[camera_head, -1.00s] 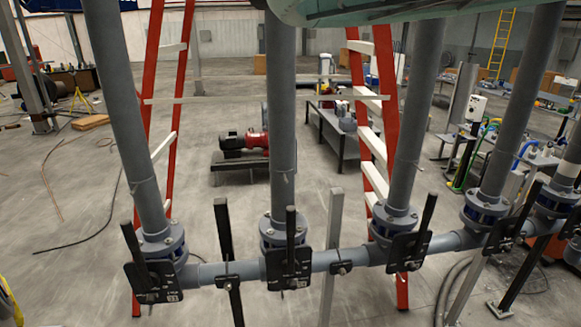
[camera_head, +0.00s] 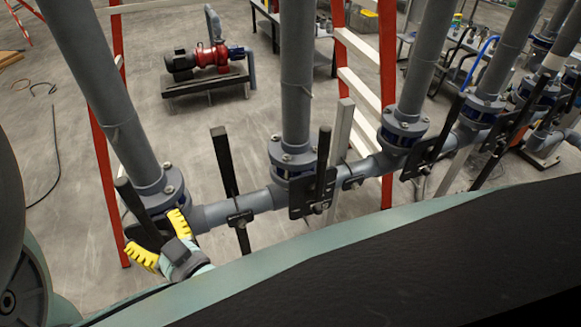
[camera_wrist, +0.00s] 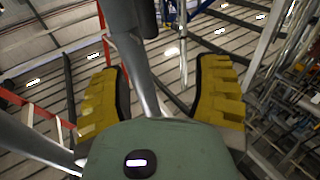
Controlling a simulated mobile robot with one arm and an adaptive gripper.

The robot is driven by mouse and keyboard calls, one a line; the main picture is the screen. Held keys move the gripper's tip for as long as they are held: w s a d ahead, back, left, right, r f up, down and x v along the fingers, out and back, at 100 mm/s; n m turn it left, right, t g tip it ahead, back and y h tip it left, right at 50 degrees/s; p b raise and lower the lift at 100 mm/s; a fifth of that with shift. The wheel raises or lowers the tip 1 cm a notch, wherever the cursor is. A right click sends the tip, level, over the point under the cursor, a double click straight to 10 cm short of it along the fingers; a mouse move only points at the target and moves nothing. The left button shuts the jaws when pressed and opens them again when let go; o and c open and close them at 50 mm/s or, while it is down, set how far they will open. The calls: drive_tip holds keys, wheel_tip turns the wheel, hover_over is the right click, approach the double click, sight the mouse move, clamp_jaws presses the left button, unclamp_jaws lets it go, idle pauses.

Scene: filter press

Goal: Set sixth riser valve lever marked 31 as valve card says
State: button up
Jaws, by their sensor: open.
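My gripper (camera_head: 159,240) is open at the lower left of the head view, with yellow padded fingers. It is at the leftmost visible valve, just in front of that valve's black lever (camera_head: 131,199). I cannot tell whether it touches the lever; nothing shows held. In the wrist view my gripper (camera_wrist: 160,92) has its fingers wide apart, with a grey riser pipe (camera_wrist: 136,50) beyond them. More black levers, such as one (camera_head: 323,165) on the neighbouring riser, stand roughly upright along their risers. No number 31 is legible, and no valve card can be made out.
A grey horizontal pipe (camera_head: 262,201) joins the valves, with thin posts (camera_head: 226,165) beside it. A red ladder (camera_head: 387,80) stands behind the risers. A red pump (camera_head: 211,57) sits on a stand farther back. Open floor (camera_head: 60,200) lies to the left.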

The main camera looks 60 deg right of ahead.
sight(131, 197)
drive_tip(key=shift+m+g+h, duration=0.3)
drive_tip(key=shift+g+h, duration=0.1)
drive_tip(key=shift+g, duration=0.1)
drive_tip(key=w+d+b, duration=0.1)
drive_tip(key=w, duration=0.4)
drive_tip(key=w+d+f+b, duration=0.1)
drive_tip(key=w, duration=0.4)
drive_tip(key=w+d+b, duration=0.1)
drive_tip(key=w, duration=0.3)
drive_tip(key=shift+w+f, duration=0.35)
drive_tip(key=shift+w, duration=0.05)
clamp_jaws()
